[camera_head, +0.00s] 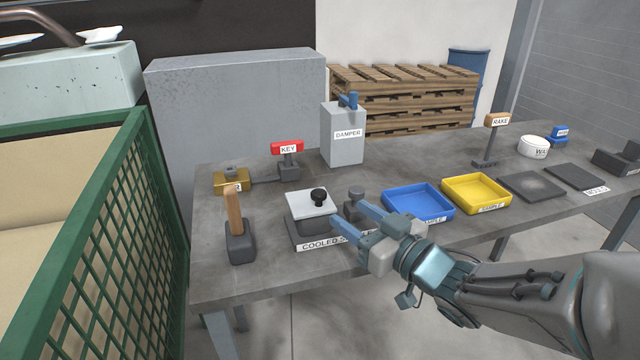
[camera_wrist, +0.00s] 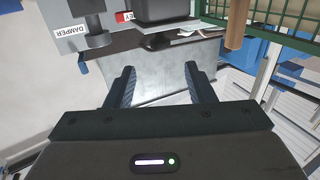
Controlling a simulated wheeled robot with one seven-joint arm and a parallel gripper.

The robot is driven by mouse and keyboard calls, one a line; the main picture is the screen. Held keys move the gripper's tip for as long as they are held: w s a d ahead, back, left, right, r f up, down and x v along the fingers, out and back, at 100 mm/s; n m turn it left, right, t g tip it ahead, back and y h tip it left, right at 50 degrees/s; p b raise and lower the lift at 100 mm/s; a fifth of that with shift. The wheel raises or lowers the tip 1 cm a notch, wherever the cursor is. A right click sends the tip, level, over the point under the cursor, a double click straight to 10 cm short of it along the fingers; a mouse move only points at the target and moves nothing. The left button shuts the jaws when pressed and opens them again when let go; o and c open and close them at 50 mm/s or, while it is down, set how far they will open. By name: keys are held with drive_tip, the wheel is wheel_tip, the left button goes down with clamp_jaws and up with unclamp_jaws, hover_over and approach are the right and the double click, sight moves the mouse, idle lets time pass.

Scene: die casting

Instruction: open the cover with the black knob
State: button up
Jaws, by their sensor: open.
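The cover (camera_head: 303,204) is a pale square plate with a round black knob (camera_head: 319,195) on top. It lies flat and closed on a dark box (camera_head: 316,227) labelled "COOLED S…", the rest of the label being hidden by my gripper. My gripper (camera_head: 345,217) is open and empty, its blue fingers just right of the box and pointing toward it. It is apart from the knob. In the wrist view the two fingers (camera_wrist: 160,82) stand apart with nothing between them. A dark block shows beyond them, but I cannot tell whether it is the box.
A wooden-handled hammer (camera_head: 235,222) stands left of the box. The KEY stand (camera_head: 288,158) and DAMPER block (camera_head: 342,137) are behind. Blue (camera_head: 418,201) and yellow (camera_head: 476,192) trays lie to the right.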

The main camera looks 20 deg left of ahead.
sight(323, 196)
drive_tip(key=b+x, duration=0.1)
drive_tip(key=x, duration=0.9)
drive_tip(key=shift+a, duration=0.15)
clamp_jaws()
